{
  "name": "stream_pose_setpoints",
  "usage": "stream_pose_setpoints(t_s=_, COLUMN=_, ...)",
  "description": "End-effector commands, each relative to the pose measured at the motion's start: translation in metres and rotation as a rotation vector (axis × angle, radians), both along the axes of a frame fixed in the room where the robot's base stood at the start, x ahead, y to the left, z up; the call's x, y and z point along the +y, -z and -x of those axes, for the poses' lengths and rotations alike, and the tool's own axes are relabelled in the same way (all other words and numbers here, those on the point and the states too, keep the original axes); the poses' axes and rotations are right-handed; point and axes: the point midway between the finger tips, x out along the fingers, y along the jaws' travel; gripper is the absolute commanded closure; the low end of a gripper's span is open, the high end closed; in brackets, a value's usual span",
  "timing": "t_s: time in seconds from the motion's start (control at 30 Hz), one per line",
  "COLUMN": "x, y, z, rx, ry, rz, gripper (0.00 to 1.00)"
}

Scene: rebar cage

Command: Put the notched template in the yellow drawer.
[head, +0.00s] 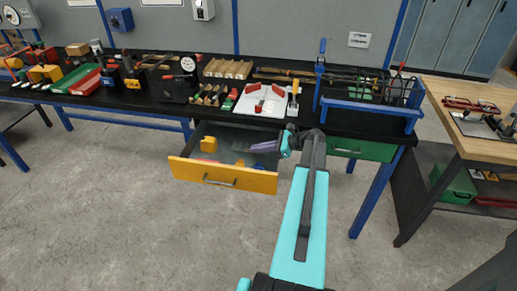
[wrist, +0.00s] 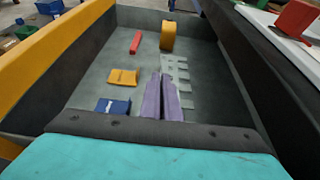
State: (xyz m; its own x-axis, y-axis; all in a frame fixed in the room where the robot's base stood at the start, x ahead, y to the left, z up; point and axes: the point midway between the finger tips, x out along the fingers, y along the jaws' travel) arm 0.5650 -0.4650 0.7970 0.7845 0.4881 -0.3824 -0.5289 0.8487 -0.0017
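The yellow drawer (head: 223,178) is pulled out below the black bench top. In the wrist view its yellow front (wrist: 52,58) runs along the left. A pale grey flat piece with square notches, which looks like the notched template (wrist: 183,86), lies on the drawer floor, partly hidden by my fingers. My gripper (head: 258,147) reaches into the drawer from the right. Its purple fingers (wrist: 161,82) point down beside and over the grey piece, with a narrow gap between them and nothing visible in it. I cannot tell whether they touch the piece.
The drawer also holds a yellow roll (wrist: 168,36), a red bar (wrist: 136,42), an orange-yellow block (wrist: 123,77) and a blue block (wrist: 112,106). A white board (head: 262,100) with red parts lies on the bench above. A closed green drawer (head: 362,148) is to the right.

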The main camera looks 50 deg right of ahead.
Motion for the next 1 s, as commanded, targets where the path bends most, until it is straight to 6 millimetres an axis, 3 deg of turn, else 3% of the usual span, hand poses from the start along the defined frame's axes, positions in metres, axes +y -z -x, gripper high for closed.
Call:
stream_pose_setpoints(t_s=0.73, x=0.000, y=0.012, z=0.000, rx=-0.001, ry=0.000, rz=-0.001, gripper=1.00)
stream_pose_setpoints(t_s=0.87, x=0.000, y=0.012, z=0.000, rx=0.000, ry=0.000, rz=0.000, gripper=0.79)
stream_pose_setpoints(t_s=1.0, x=0.000, y=0.012, z=0.000, rx=0.000, ry=0.000, rz=0.000, gripper=0.79)
